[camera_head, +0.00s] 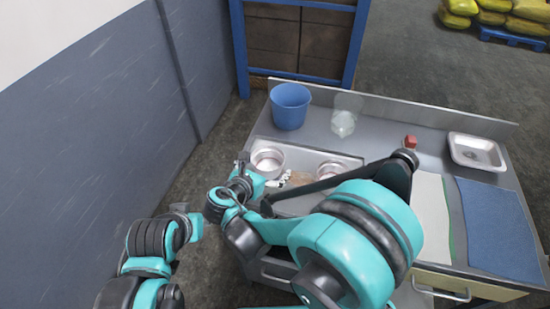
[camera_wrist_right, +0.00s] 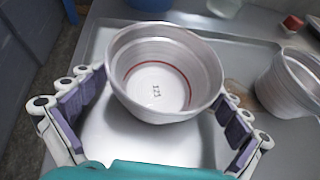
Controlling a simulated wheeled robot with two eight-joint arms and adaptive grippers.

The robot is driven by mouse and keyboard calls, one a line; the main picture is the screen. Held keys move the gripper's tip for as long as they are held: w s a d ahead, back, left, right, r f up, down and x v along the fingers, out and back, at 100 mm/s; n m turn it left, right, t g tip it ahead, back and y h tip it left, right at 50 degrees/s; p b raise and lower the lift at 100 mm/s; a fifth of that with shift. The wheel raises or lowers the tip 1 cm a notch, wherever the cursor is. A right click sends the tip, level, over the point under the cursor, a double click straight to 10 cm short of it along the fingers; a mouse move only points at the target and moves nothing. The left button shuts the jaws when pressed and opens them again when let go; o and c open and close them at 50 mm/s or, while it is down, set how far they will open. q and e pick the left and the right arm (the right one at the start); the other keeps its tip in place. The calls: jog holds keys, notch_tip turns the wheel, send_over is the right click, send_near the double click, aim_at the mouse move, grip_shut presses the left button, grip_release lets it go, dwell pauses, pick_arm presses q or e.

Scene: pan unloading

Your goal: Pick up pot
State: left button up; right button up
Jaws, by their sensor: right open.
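A silvery, bowl-like pot (camera_head: 267,155) sits at the left of a metal tray (camera_head: 316,156) on the workbench. In the right wrist view this pot (camera_wrist_right: 164,85) stands upright and looks empty, with a red ring and small dark marks inside. My right gripper (camera_head: 263,171) is open at the near side of this pot. Its fingers (camera_wrist_right: 160,97) spread left and right of the pot and hold nothing; whether they touch it I cannot tell. A second pot (camera_wrist_right: 291,84) stands to the right, partly behind my right arm in the head view (camera_head: 330,168). My left gripper does not show.
A blue bucket (camera_head: 290,108) and a clear container (camera_head: 344,121) stand behind the tray. A small red-topped item (camera_head: 410,142), a white tray (camera_head: 477,151), a pale cloth (camera_head: 431,210) and a blue cloth (camera_head: 500,225) lie to the right. A wall (camera_head: 85,130) rises at the left.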

jog(key=shift+w+d+f, duration=0.15)
jog(key=shift+w+f, duration=0.15)
jog(key=shift+w, duration=0.1)
jog(key=shift+s+r, duration=0.25)
jog(key=shift+s, duration=0.05)
jog(key=shift+s+a, duration=0.15)
jog(key=shift+a, duration=0.05)
jog(key=c, duration=0.4)
jog(key=shift+w+d, duration=0.1)
jog(key=shift+w, duration=0.1)
jog(key=c, duration=1)
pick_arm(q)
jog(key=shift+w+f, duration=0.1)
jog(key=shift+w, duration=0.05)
pick_arm(e)
jog(key=shift+o, duration=0.2)
